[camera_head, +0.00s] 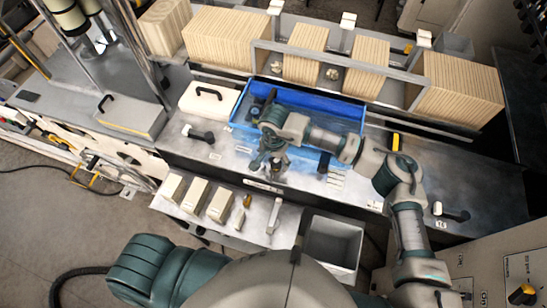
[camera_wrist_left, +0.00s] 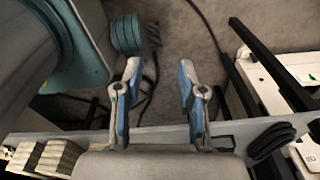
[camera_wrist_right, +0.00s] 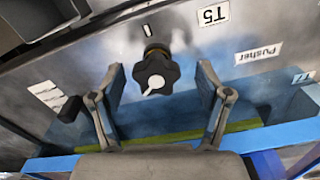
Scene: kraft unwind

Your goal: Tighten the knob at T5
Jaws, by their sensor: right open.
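In the right wrist view a black lobed knob (camera_wrist_right: 157,70) with a white pointer mark sits on a grey metal panel. A white T5 label (camera_wrist_right: 214,15) is beside it, upside down. My right gripper (camera_wrist_right: 160,76) is open, its fingers on either side of the knob with gaps showing; I see no grip on it. In the head view my right gripper (camera_head: 269,160) is low over the bench by the blue tray's front edge and hides the knob. My left gripper (camera_wrist_left: 159,68) is open and empty over the floor in the left wrist view.
A blue tray (camera_head: 349,115) stands behind the right gripper. A Pusher label (camera_wrist_right: 258,53) and a small black block (camera_wrist_right: 70,109) lie near the knob. Cream blocks (camera_head: 195,195) and an open grey bin (camera_head: 333,243) are at the front. Black-handled levers (camera_head: 201,135) flank the bench.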

